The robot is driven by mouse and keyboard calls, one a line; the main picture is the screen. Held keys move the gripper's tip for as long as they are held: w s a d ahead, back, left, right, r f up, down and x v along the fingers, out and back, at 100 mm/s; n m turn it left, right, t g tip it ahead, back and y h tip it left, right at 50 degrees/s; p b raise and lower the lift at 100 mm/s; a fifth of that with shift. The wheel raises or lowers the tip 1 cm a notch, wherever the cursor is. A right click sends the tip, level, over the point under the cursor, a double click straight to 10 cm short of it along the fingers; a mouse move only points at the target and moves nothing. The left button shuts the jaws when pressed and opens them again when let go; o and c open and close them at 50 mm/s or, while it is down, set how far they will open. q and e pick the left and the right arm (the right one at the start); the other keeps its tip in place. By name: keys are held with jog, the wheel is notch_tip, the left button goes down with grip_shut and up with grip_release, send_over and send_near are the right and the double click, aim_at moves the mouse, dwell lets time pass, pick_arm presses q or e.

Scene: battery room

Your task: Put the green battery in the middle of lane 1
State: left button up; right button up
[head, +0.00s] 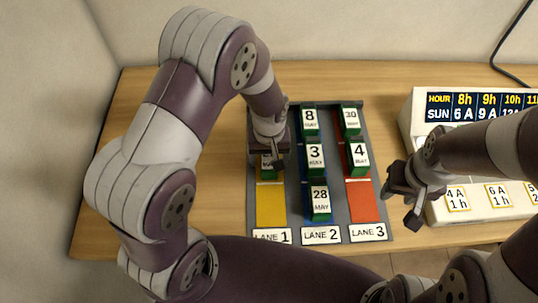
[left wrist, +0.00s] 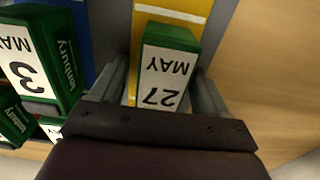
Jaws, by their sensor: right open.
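A green battery labelled 27 MAY (left wrist: 168,68) is between the fingers of my left gripper (left wrist: 165,85). In the head view this battery (head: 268,168) shows partly under my left gripper (head: 270,150), in the middle row of yellow lane 1 (head: 271,208). A narrow gap seems to show beside one finger; I cannot tell whether the fingers press on the battery. The front of lane 1 is empty; its back is hidden by my left arm. My right gripper (head: 408,205) is open and empty, right of the rack.
Lane 2 holds batteries 8 MAY (head: 310,120), 3 MAY (head: 315,156) and 28 MAY (head: 320,200). Lane 3 holds 30 (head: 350,120) and 4 MAY (head: 358,157); its red front (head: 363,205) is free. An hour board (head: 418,110) stands at right.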

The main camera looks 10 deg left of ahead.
pick_arm(q)
notch_tip(320, 180, up, 12)
jog(key=shift+f, duration=0.15)
jog(key=s+a+m+t, duration=0.1)
jog(key=s+a+m, duration=0.2)
jog(key=s+a, duration=0.4)
jog(key=shift+s+f, duration=0.15)
jog(key=shift+s, duration=0.65)
jog(key=shift+a, duration=0.1)
